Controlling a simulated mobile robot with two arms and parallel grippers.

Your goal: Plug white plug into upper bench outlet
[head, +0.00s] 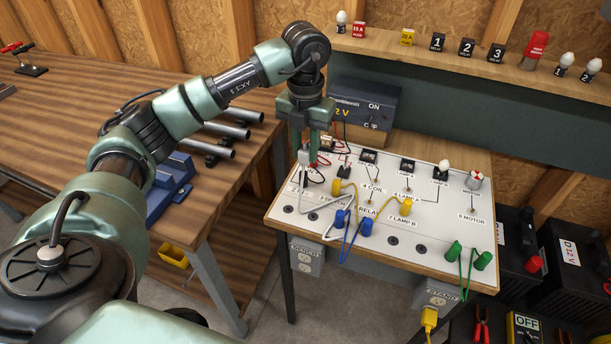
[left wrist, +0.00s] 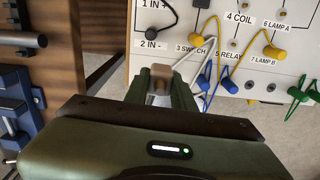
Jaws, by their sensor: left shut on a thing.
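My left gripper (head: 305,150) hangs above the left end of the white panel in the head view. It is shut on the white plug (head: 303,157), which also shows pale between the fingers in the left wrist view (left wrist: 163,88). A pale cord (head: 330,208) loops over the panel near the plug. The bench outlet (head: 305,257) is a grey box below the panel's front left edge, with an upper and a lower socket. Its label is hard to read. The plug is well above the outlet and apart from it. My right gripper is not in view.
The panel (head: 285,210) bears several yellow, blue and green plugs with looped wires. Another grey outlet (head: 441,298) hangs at the right with a yellow plug (head: 429,318) in it. A wooden workbench (head: 80,110) stands left. Floor shows between bench and panel.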

